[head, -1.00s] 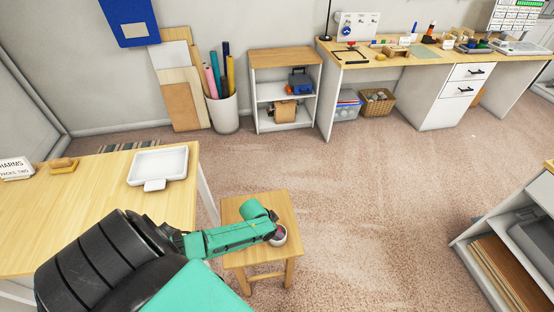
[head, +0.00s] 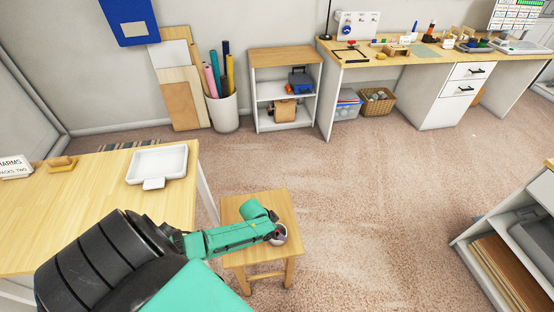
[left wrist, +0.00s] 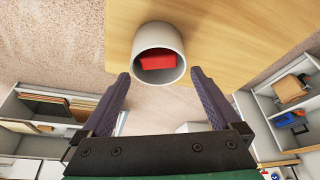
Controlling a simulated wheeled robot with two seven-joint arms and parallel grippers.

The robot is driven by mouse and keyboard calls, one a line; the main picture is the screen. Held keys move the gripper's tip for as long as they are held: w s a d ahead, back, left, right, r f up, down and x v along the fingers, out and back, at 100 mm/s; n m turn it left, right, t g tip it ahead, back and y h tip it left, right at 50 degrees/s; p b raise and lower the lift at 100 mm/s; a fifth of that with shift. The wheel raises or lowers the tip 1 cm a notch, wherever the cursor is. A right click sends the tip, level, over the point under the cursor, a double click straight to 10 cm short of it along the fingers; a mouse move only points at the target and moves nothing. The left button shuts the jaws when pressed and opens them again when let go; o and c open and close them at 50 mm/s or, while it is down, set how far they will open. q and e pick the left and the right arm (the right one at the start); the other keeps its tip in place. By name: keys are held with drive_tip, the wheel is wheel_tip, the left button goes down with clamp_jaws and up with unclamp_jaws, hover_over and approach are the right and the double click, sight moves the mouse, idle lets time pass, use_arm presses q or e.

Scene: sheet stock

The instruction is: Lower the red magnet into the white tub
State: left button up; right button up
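The white tub (head: 284,239) stands on the small wooden stool (head: 232,212), partly hidden by my left gripper in the head view. In the left wrist view the tub (left wrist: 157,35) is just beyond the fingertips, with its mouth facing the camera. The red magnet (left wrist: 158,61) shows inside the tub's mouth, touching neither finger. My left gripper (left wrist: 160,74) is open, its two dark fingers wide apart with nothing between them. In the head view the left gripper (head: 273,234) is at the tub, its fingers hard to make out. My right gripper is not in view.
A wooden table (head: 95,205) on the left holds a white tray (head: 160,163). A low shelf (head: 285,56) and a long desk (head: 440,58) line the back wall. A shelf unit (head: 500,255) stands at right. The carpet between is clear.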

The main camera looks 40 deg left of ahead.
use_arm(q)
drive_tip(key=p+v, duration=0.3)
drive_tip(key=v, duration=1.1)
drive_tip(key=s+d+r, duration=0.2)
drive_tip(key=d+r, duration=0.4)
drive_tip(key=d, duration=0.2)
drive_tip(key=s+r+n+g+y, duration=0.1)
drive_tip(key=s+r+n, duration=0.1)
drive_tip(key=s+r, duration=0.3)
wheel_tip(320, 180, down, 24)
drive_tip(key=g+b, duration=0.1)
drive_tip(key=b, duration=0.2)
drive_tip(key=s+a+f+g+b, duration=0.1)
drive_tip(key=s+a+f+b, duration=0.2)
drive_tip(key=s+f, duration=1.5)
drive_tip(key=shift+f+m+b, duration=0.35)
drive_tip(key=shift+f+m, duration=0.05)
drive_tip(key=shift+f, duration=0.1)
